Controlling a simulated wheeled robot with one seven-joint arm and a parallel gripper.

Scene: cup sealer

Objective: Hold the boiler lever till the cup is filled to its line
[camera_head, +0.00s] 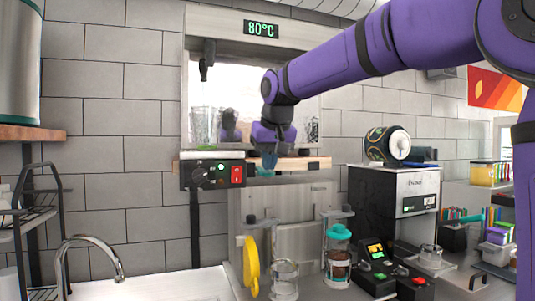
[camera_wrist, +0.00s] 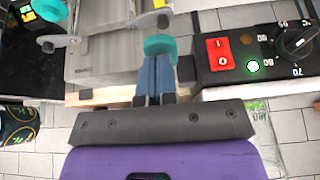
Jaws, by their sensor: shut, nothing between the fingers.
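The boiler (camera_head: 225,20) stands against the wall with an 80°C display. A black tap or lever (camera_head: 207,62) hangs at its left side. Below it a clear cup-like shape (camera_head: 203,125) shows faintly; its fill line and water level cannot be made out. My gripper (camera_head: 268,160) points down, right of that shape, by the wooden shelf edge. In the wrist view its blue fingers (camera_wrist: 155,78) are shut, with a teal rounded piece (camera_wrist: 160,45) at their tips. I cannot tell whether that piece is a lever knob or whether they touch it.
The control box (camera_head: 212,175) with a red switch (camera_wrist: 220,53) and dial (camera_wrist: 297,41) is close beside my gripper. Below stand a clear glass (camera_head: 284,280) and a teal-lidded jar (camera_head: 338,262). A black machine (camera_head: 375,205) stands right; a tap (camera_head: 90,245) lower left.

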